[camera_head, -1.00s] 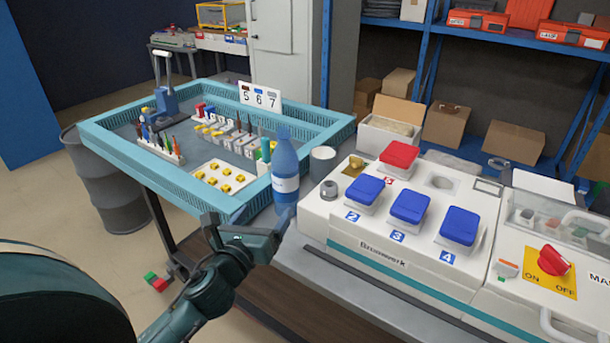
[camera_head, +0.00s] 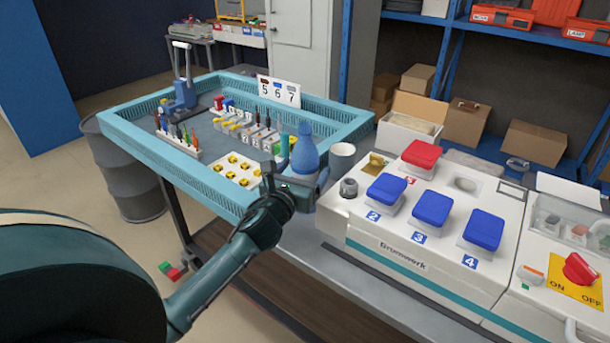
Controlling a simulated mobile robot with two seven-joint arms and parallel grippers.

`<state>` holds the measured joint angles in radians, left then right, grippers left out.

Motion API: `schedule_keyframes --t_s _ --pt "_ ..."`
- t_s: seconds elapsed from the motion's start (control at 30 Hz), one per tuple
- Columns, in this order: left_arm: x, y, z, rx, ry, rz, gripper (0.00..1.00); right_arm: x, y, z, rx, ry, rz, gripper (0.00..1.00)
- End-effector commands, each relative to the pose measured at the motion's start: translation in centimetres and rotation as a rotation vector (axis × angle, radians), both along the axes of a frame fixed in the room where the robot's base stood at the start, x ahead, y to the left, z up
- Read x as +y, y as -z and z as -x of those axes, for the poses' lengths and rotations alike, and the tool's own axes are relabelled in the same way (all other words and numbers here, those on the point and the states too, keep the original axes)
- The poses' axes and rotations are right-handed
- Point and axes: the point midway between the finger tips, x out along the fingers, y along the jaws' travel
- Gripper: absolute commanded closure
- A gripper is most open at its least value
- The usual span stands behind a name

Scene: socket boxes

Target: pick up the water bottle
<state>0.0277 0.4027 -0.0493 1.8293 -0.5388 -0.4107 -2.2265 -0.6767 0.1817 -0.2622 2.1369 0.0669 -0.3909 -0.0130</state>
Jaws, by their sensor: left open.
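The blue water bottle (camera_head: 305,152) stands upright on the grey table, between the teal tray and the white cup. My left gripper (camera_head: 296,172) is open at the bottle, one finger on the left of it and the other on its right. The jaws stand in front of the bottle's lower part and hide its label and base. I cannot tell whether the fingers touch it. My right gripper is not in view.
The white cup (camera_head: 342,158) stands close on the bottle's right. The teal tray (camera_head: 150,146) with tools lies on the left. The white machine (camera_head: 385,255) with red and blue buttons fills the right side.

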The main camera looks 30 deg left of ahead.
Motion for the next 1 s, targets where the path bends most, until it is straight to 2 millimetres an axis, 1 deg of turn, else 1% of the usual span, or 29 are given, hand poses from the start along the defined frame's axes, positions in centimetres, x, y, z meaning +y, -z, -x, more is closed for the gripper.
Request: schedule_keyframes --t_s 0.03,0.1,0.2,0.3,0.5,1.0 --pt "0.3 -0.4 -0.9 -0.003 -0.002 0.0 0.19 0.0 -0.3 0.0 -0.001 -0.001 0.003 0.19" --pt "0.6 -0.4 -2.0 -0.002 -0.002 0.002 0.19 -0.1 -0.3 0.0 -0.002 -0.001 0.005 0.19" --pt "0.7 -0.3 -3.0 -0.001 -0.001 0.001 0.19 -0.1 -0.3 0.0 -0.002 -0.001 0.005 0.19" --pt "0.8 -0.3 -3.5 -0.001 0.0 0.0 0.19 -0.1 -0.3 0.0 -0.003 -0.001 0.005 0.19" --pt "0.8 -0.3 -3.4 -0.001 0.0 0.0 0.19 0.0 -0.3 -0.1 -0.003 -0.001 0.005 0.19" --pt "0.8 -0.3 -3.4 -0.001 0.0 0.0 0.59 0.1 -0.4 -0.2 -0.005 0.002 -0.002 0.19"
